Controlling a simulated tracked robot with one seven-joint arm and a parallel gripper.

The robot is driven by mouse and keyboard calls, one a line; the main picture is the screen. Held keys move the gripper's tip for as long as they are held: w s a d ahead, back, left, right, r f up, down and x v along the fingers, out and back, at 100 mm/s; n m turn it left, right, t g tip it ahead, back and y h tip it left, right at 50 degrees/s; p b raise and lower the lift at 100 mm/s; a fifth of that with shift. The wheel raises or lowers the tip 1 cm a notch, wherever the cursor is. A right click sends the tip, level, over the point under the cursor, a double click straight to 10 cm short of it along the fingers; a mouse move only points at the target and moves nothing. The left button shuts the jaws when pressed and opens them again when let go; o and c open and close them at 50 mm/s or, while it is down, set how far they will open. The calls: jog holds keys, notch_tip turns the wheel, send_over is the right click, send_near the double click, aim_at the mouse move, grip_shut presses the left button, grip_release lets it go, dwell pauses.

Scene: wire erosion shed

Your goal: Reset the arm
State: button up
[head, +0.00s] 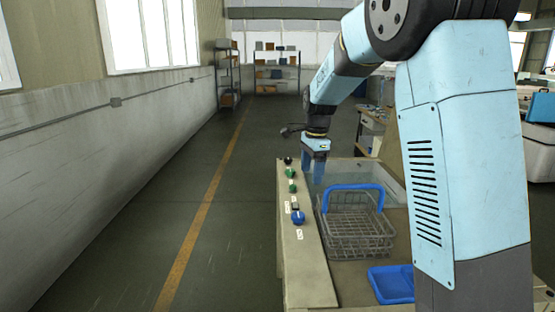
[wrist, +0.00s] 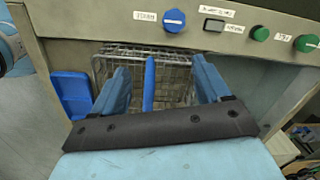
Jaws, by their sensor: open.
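My arm reaches forward over a machine with a control panel (head: 300,235). The wire basket (head: 360,232) with a raised blue handle (head: 352,188) stands on the machine bed. In the wrist view the basket (wrist: 180,75) shows behind the fingers, and its handle (wrist: 150,82) appears between them, farther off. The fingertips' exact height above the surface cannot be told.
The panel carries a blue knob (head: 298,217) and green and dark buttons (head: 292,188). A blue tray (head: 392,284) lies nearer than the basket. Open floor with a yellow line (head: 205,205) runs along the left. Shelves (head: 277,72) stand at the back.

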jog(key=s+d+r+n+t, duration=0.1)
jog(key=s+d+r+n, duration=0.4)
jog(key=s, duration=0.3)
jog(key=s+d+n+t, duration=0.1)
jog(key=s+d+n, duration=0.1)
jog(key=s, duration=0.6)
jog(key=s+d+r+n+t, duration=0.1)
jog(key=s+n, duration=0.3)
jog(key=s, duration=0.5)
jog(key=s+d+r+n+t, duration=0.1)
jog(key=s+d+n+t, duration=0.1)
jog(key=s, duration=0.7)
jog(key=shift+d+r+n+h, duration=0.2)
jog(key=shift+d+n+h, duration=0.1)
jog(key=shift+d+n, duration=0.5)
